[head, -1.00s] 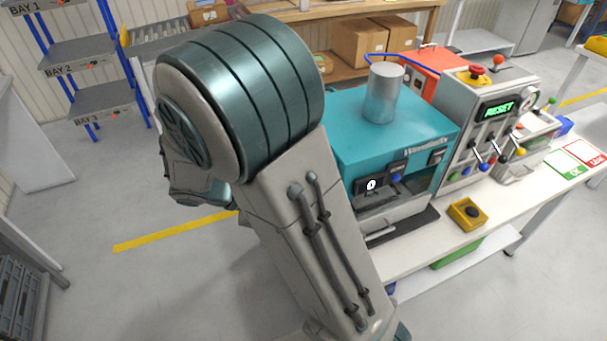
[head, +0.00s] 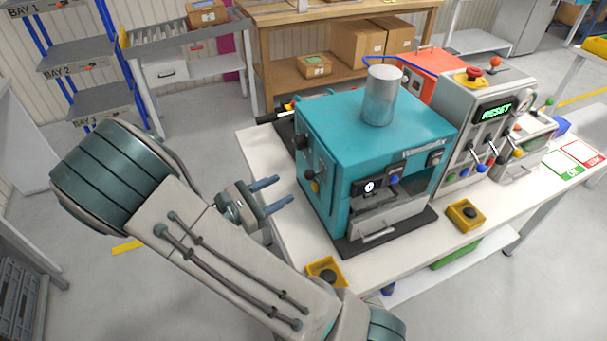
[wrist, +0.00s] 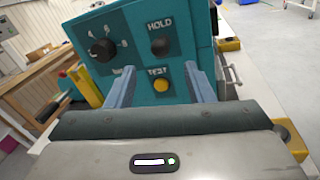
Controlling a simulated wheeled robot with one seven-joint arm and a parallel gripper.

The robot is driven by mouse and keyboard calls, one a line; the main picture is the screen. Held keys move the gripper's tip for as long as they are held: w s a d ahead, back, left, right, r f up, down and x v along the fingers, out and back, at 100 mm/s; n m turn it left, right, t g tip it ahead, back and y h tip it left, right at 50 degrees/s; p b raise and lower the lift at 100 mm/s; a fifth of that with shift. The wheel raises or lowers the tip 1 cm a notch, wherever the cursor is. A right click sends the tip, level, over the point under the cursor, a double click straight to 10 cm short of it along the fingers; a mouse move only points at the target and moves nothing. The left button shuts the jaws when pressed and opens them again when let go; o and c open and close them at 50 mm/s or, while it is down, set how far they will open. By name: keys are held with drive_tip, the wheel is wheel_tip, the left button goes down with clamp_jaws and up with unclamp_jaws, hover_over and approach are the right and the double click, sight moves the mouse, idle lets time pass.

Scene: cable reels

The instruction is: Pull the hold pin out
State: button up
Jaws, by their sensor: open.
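The hold pin (wrist: 159,46) is a dark round knob under the word HOLD on the teal machine's side panel. In the head view it is a small dark knob (head: 309,173) on the machine's left side. My gripper (head: 284,190) is open, with two blue fingers pointing at this panel. In the wrist view my gripper (wrist: 160,75) shows its fingers spread to either side below the pin. The fingers look empty, and a gap to the panel shows in the head view.
A yellow test button (wrist: 161,86) sits just below the pin, and a black rotary knob (wrist: 102,50) is to its left. The teal machine (head: 375,130) stands on a white bench (head: 300,235). A yellow box with a black button (head: 326,271) is at the bench's near edge.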

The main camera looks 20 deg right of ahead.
sight(305, 177)
drive_tip(key=d, duration=0.2)
drive_tip(key=w+d+p, duration=0.1)
drive_tip(key=d, duration=0.5)
drive_tip(key=shift+w+d+p, duration=0.1)
drive_tip(key=shift+w+p, duration=0.2)
